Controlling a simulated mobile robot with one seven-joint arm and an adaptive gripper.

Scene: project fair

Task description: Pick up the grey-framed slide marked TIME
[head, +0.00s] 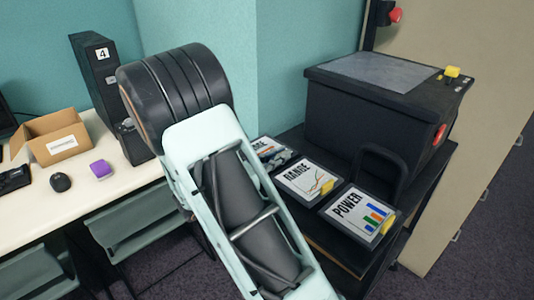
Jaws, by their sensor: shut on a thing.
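I cannot tell whether the slide is clear of the stand. The RANGE slide (308,180) and the POWER slide (357,215), each with a yellow tab, lie to the right.
A large black box (375,110) with a grey top and red and yellow buttons stands behind the slides. A black handle-like frame (380,172) rises beside them. On the left, a white desk (90,196) holds a cardboard box (50,137), a mouse and a purple item.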

